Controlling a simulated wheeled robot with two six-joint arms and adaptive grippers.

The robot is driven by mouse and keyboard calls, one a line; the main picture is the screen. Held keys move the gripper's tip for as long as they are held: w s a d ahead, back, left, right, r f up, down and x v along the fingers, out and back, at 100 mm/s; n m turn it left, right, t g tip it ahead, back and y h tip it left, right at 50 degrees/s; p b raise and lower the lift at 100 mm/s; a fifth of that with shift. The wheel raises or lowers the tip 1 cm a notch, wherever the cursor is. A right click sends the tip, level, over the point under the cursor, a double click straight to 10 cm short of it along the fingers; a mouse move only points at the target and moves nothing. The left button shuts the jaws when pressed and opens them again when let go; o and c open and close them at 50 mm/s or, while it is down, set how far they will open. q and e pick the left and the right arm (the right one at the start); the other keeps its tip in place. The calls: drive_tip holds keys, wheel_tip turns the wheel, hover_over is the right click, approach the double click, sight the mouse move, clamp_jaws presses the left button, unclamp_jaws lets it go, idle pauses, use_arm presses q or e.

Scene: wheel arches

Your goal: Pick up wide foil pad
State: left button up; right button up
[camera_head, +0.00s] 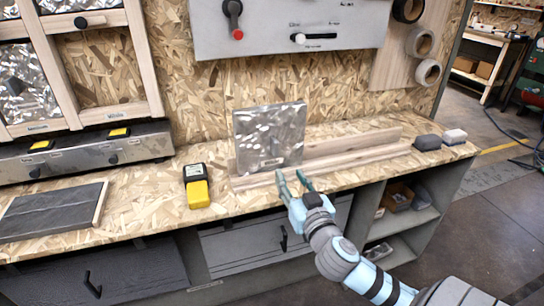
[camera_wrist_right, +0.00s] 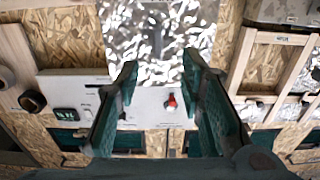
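The wide foil pad (camera_head: 262,122) is a shiny, crinkled silver square with a dark handle on its face and a small label at its lower edge. It stands upright on the bench against wooden rails (camera_head: 365,149). In the right wrist view the foil pad (camera_wrist_right: 185,22) fills the top middle, with its dark handle near the centre. My right gripper (camera_head: 294,179) is open and empty, in front of the pad's lower right part and apart from it. Its two spread fingers also show in the right wrist view (camera_wrist_right: 160,75). My left gripper is not in view.
A yellow and black meter (camera_head: 197,187) stands left of the pad. A dark framed panel (camera_head: 50,212) lies at the bench's left. Two small blocks (camera_head: 427,142) sit at the right end. A wooden frame with foil panels (camera_head: 85,15) rises at the left. Bare bench lies around the meter.

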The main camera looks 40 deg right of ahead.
sight(277, 154)
drive_tip(key=x, duration=0.8)
drive_tip(key=b+x, duration=0.1)
drive_tip(key=x, duration=0.4)
drive_tip(key=shift+d+f, duration=0.25)
drive_tip(key=shift+f, duration=0.1)
drive_tip(key=shift+s, duration=0.1)
clamp_jaws()
